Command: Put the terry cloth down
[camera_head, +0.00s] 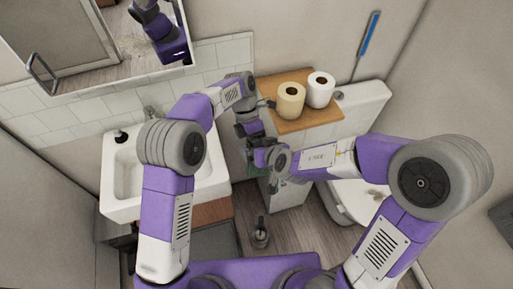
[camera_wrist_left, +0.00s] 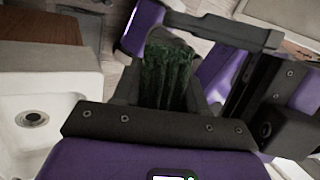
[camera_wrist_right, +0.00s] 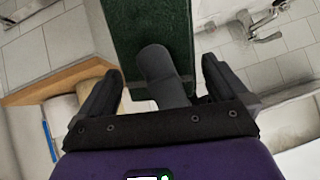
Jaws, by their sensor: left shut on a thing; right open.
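The terry cloth (camera_wrist_left: 168,75) is dark green. In the left wrist view it is between the fingers of my left gripper (camera_wrist_left: 166,88), which is shut on it. In the right wrist view a dark green upright surface (camera_wrist_right: 150,22), seemingly the cloth, is just beyond my right gripper (camera_wrist_right: 160,82). The right gripper is open. A dark grey rounded part lies between or in front of its fingers; I cannot tell what it is. In the head view both wrists are close together right of the sink, and mostly hide the cloth.
The white sink (camera_head: 118,190) is at the left, with its tap (camera_head: 150,112) behind it. Two paper rolls (camera_head: 290,100) (camera_head: 320,89) stand on a wooden board (camera_head: 283,126) at the back. A toilet (camera_head: 350,203) is at the right. A small dark object (camera_head: 261,236) stands on the floor.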

